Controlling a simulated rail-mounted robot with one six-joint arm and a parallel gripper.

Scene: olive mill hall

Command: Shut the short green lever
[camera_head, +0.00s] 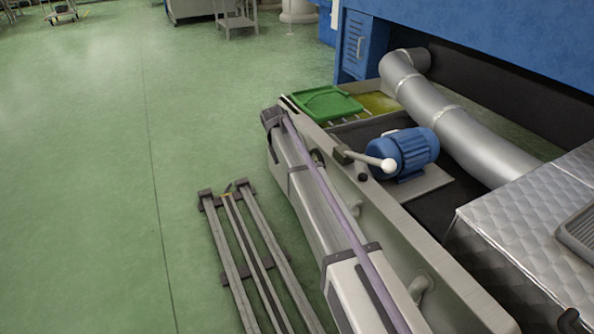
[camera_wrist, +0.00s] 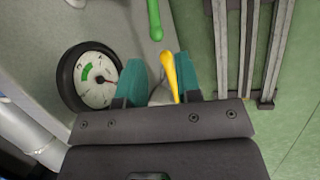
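The green lever (camera_wrist: 154,18) shows in the wrist view at the top edge, beyond my fingertips and only partly in frame. It hangs along a pale panel, and its upper part is cut off. My gripper (camera_wrist: 159,68) has two teal fingers that stand apart, short of the green lever. A yellow lever (camera_wrist: 169,72) shows between the fingers in the picture, nearer the right finger. I cannot tell whether it touches that finger. Neither the green lever nor my gripper can be made out in the head view.
A round dial gauge (camera_wrist: 98,78) sits close left of my fingers. Metal floor rails (camera_wrist: 245,45) lie to the right. In the head view, a white-knobbed handle (camera_head: 388,165) sits near a blue motor (camera_head: 408,152) and a green crate (camera_head: 325,103). Open floor (camera_head: 90,180) lies left.

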